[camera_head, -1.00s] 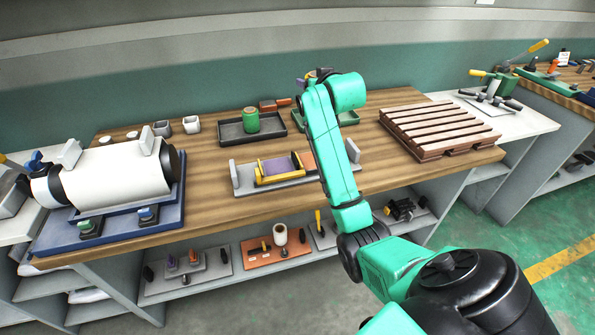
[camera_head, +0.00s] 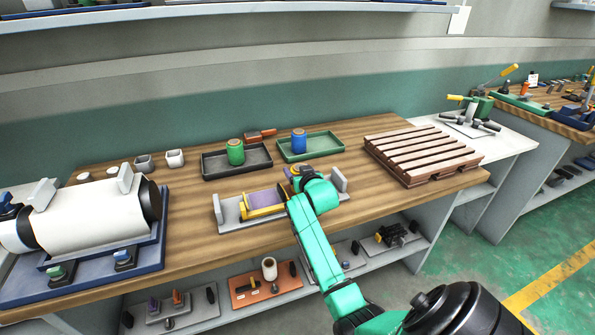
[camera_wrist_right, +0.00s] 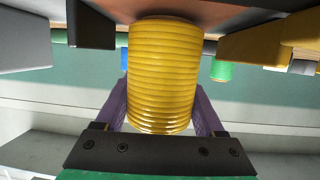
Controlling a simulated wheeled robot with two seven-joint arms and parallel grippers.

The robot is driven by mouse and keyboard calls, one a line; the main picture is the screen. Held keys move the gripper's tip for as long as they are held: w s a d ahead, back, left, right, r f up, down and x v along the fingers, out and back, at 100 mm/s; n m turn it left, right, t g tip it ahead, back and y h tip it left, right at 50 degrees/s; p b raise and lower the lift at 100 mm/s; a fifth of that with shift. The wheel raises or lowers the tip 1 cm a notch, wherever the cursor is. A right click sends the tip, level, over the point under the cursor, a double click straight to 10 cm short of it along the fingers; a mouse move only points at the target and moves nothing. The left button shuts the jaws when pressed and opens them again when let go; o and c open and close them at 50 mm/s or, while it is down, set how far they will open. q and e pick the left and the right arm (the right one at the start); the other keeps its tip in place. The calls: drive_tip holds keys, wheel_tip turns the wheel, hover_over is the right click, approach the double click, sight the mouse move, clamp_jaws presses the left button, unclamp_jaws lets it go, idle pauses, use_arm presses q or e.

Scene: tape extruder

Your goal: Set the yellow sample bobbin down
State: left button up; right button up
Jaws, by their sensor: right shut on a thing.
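A yellow ribbed bobbin (camera_wrist_right: 162,78) stands between the purple fingers of my right gripper in the right wrist view. The gripper is shut on it. In that view, which is upside down, the bobbin's lower end is at or close to a brown surface (camera_wrist_right: 215,12); I cannot tell whether they touch. In the head view my right gripper (camera_head: 295,174) is over the right part of a grey cradle fixture (camera_head: 228,214), which has a yellow and purple part (camera_head: 263,203). The bobbin is mostly hidden there by my arm. My left gripper is not in view.
A green bobbin (camera_head: 235,151) stands in a black tray (camera_head: 215,172). A blue bobbin (camera_head: 299,141) stands in a green tray (camera_head: 325,145). A brown slatted rack (camera_head: 420,155) is to the right. A white roller machine (camera_head: 95,225) is at left. The fixture's grey end wall (camera_head: 338,181) is close to my gripper.

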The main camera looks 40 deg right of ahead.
drive_tip(key=shift+f, duration=0.15)
drive_tip(key=o, duration=1.5)
drive_tip(key=shift+r, duration=0.25)
drive_tip(key=v, duration=1.2)
drive_tip(key=shift+d, duration=0.1)
drive_tip(key=shift+f, duration=0.1)
